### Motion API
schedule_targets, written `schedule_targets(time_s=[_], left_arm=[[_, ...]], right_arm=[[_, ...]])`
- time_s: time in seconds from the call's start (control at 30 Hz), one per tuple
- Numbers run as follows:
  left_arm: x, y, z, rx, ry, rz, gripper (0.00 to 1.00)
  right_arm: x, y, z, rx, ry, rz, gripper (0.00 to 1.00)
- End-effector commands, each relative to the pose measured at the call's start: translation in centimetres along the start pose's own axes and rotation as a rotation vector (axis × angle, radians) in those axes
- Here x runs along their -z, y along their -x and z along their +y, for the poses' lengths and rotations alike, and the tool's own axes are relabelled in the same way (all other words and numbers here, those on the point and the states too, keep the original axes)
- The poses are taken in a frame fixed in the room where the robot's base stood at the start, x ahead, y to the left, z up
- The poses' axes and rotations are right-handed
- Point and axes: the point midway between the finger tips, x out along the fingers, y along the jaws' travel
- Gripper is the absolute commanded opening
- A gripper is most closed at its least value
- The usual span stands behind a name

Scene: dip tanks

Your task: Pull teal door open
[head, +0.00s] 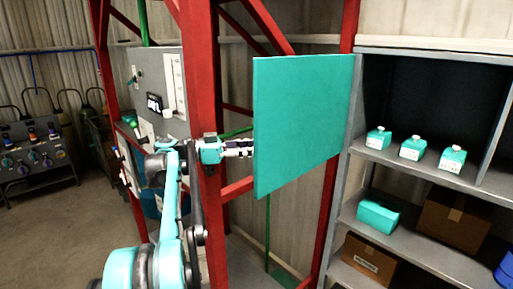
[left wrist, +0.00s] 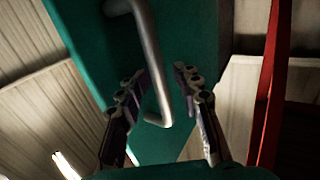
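The teal door (head: 303,122) stands swung out from the left side of a grey shelf cabinet, its flat face turned towards the head camera. In the left wrist view the door (left wrist: 88,45) shows its other face, with a grey metal bar handle (left wrist: 153,62). My left gripper (head: 243,147) reaches behind the door's free left edge, and its fingertips are partly hidden there. In the left wrist view the gripper (left wrist: 160,85) has its fingers spread, with the handle's end between them and gaps visible on both sides. My right gripper is not in view.
The cabinet's shelves (head: 420,162) hold teal-and-white bottles (head: 412,148), a teal box (head: 379,215) and cardboard boxes (head: 453,213). A red steel frame (head: 203,90) stands close beside my left arm, with a grey control panel (head: 160,85) behind. Open floor (head: 60,235) lies at left.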

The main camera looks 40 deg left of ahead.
Motion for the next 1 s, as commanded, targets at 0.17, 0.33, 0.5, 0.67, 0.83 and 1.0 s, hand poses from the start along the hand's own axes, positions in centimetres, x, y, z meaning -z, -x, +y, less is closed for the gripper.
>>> schedule_targets(time_s=[0.17,0.33,0.5,0.67,0.83,1.0], left_arm=[[0.1,-0.1,0.0,0.0,-0.001,0.001,0.33],[0.1,0.8,-0.1,0.002,-0.001,0.002,0.33],[0.1,4.0,-0.1,0.005,-0.001,0.002,0.33],[0.0,7.7,-0.1,0.005,-0.001,0.002,0.33],[0.0,10.7,-0.1,0.003,0.0,0.002,0.33],[0.0,12.1,0.0,0.001,0.0,0.002,0.33]], right_arm=[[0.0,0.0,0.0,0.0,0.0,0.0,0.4],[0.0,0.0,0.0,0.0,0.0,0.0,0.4],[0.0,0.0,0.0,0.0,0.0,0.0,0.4],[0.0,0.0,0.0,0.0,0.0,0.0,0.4],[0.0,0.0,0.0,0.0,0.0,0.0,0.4],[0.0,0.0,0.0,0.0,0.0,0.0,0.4]])
